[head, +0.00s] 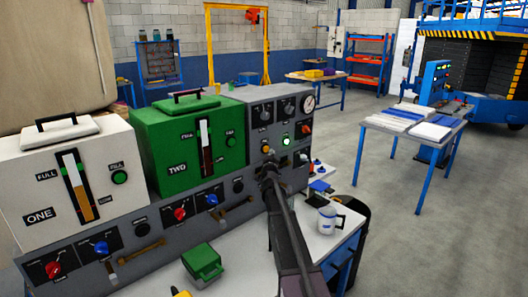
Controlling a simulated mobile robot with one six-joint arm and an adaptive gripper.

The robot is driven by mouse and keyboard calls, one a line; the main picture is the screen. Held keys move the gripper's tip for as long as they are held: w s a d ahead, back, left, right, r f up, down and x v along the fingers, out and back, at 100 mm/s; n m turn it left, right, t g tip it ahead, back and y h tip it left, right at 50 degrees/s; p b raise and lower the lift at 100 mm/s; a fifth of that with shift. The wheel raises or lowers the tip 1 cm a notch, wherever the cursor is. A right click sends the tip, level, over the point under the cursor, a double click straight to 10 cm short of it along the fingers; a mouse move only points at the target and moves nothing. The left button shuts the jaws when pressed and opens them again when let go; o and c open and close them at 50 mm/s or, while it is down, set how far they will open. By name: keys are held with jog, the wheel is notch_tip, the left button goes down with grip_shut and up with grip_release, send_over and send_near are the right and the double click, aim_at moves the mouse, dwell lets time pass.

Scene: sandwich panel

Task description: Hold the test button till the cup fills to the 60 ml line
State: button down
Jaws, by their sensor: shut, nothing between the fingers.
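My gripper (268,174) is shut and empty, with its tip at the right part of the grey control panel (240,213). The tip seems to touch or nearly touch the panel face; I cannot tell which. No test button can be made out, and the gripper covers the panel there. A lit green lamp (286,141) and an orange knob (266,149) are just above the tip. A white cup (326,221) with a dark handle stands on the table at the right, apart from my gripper. Its fill level and lines cannot be read.
A white tank marked ONE (32,184) and a green tank marked TWO (158,141) stand at the left. A green box (202,262) lies in front of the panel. A dark bin (354,212) stands beyond the table's right edge.

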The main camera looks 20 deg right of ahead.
aim_at(266, 149)
jog(key=shift+w, duration=0.25)
dwell(0.4)
jog(key=shift+w+a, duration=0.15)
jog(key=shift+w, duration=0.15)
jog(key=shift+w+a, duration=0.2)
jog(key=shift+w, duration=0.25)
dwell(6.6)
